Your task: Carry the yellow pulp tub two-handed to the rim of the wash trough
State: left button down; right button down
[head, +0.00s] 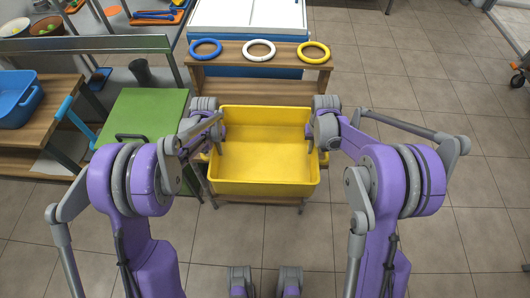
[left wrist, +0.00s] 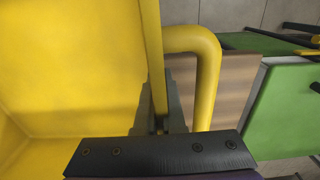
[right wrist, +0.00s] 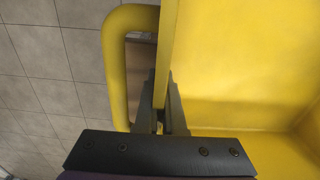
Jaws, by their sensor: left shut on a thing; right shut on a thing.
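The yellow pulp tub (head: 262,182) is in the middle of the head view, level and empty inside. My left gripper (head: 213,148) is shut on its left side. In the left wrist view the fingers (left wrist: 160,122) close at the tub's side wall, beside a yellow loop handle (left wrist: 206,80). My right gripper (head: 318,145) is shut on the right side. In the right wrist view the fingers (right wrist: 160,118) close at the wall beside the other loop handle (right wrist: 116,70). Whether the tub rests on the wooden stand below is hidden. I cannot surely identify the wash trough.
A wooden shelf (head: 258,67) with blue (head: 205,49), white (head: 258,50) and yellow (head: 313,52) rings stands just beyond the tub. A white-topped blue-sided unit (head: 250,14) is behind it. A green-topped table (head: 150,112) is close on the left. Open tiled floor (head: 440,110) lies right.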

dwell(0.5)
